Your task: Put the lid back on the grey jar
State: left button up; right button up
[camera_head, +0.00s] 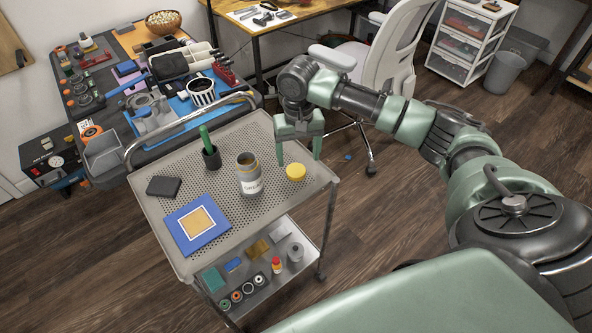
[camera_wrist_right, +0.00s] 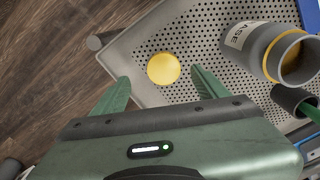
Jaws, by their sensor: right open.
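The grey jar (camera_head: 248,175) stands upright and open on the perforated top of the cart, with a white label and a yellowish rim. It also shows at the right of the right wrist view (camera_wrist_right: 272,50). The round yellow lid (camera_head: 295,172) lies flat on the cart top, to the right of the jar and apart from it. In the right wrist view the lid (camera_wrist_right: 163,69) shows ahead of and between my fingers. My right gripper (camera_head: 299,160) is open and empty, pointing down beside and above the lid. My left gripper is not in view.
The cart top (camera_head: 228,235) also holds a dark cup with a green-handled tool (camera_head: 210,153), a black block (camera_head: 163,187) and a blue board with a tan square (camera_head: 198,223). Small parts stand on the lower shelf. A cluttered workbench is at the back left; a white chair (camera_head: 392,50) stands behind my arm.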

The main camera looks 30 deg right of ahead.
aim_at(296, 170)
jog(key=shift+w+a+f, duration=0.1)
jog(key=shift+w+f, duration=0.05)
jog(key=shift+f, duration=1.15)
jog(key=shift+w+a+f, duration=0.1)
jog(key=shift+w+f, duration=0.05)
jog(key=shift+f, duration=1.15)
jog(key=c, duration=1.4)
